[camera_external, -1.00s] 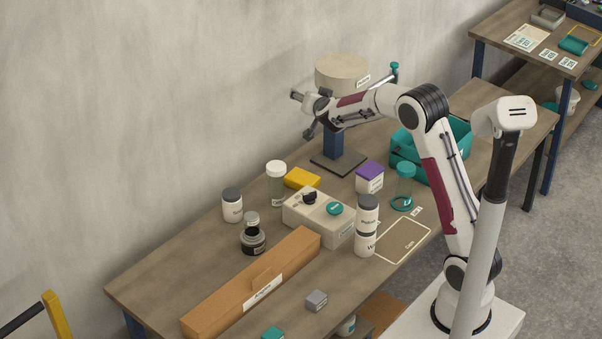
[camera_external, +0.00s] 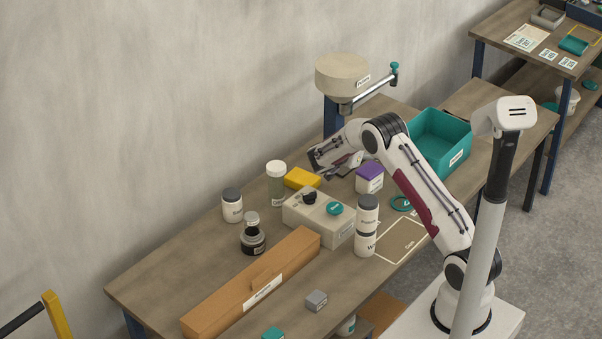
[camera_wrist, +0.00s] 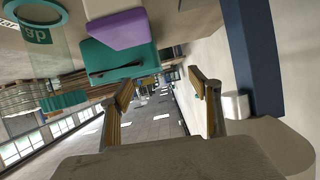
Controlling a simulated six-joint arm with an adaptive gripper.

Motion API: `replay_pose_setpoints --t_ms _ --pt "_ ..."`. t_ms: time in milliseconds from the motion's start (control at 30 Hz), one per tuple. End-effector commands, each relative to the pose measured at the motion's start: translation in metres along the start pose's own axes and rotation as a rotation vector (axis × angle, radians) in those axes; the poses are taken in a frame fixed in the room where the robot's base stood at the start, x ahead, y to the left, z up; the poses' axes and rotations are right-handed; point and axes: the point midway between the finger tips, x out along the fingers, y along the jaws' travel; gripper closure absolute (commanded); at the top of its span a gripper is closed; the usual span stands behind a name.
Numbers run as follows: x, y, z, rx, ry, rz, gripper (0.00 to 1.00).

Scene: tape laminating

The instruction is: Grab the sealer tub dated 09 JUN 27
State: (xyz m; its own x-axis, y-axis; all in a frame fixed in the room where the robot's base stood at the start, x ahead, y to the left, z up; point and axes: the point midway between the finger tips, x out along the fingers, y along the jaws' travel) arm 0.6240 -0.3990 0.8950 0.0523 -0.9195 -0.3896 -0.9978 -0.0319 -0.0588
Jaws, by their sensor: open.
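Several white tubs with dark grey lids stand on the bench: one at the left (camera_external: 232,207), and a stack of two in front, with an upper tub (camera_external: 367,217) and a lower tub (camera_external: 364,245). Their dates are too small to read, so I cannot tell which says 09 JUN 27. My gripper (camera_external: 316,164) is above the bench behind the yellow box, apart from the tubs. In the wrist view my gripper (camera_wrist: 165,88) shows open with nothing between its fingers, and no tub is clearly visible there.
A grey-beige machine (camera_external: 318,220) stands between the tubs. Around it are a yellow box (camera_external: 302,178), a purple-topped box (camera_external: 369,178), a clear jar (camera_external: 276,187), a dark bottle (camera_external: 252,238) and a long orange box (camera_external: 255,285). A teal bin (camera_external: 440,145) and round-topped stand (camera_external: 342,76) are behind.

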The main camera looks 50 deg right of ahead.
Motion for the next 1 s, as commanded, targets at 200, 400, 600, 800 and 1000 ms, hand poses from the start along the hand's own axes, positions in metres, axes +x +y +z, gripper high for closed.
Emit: replay_pose_setpoints --t_ms 200,400,600,800,1000 --pt "0.015 0.024 0.020 -0.017 0.010 0.096 0.38" --pt "0.017 0.028 0.022 -0.019 0.011 0.110 0.38" --pt "0.017 0.028 0.022 -0.019 0.011 0.108 0.38" --pt "0.020 0.028 0.030 -0.020 0.011 0.108 0.38" --pt "0.026 0.029 0.046 -0.020 0.011 0.107 0.38"
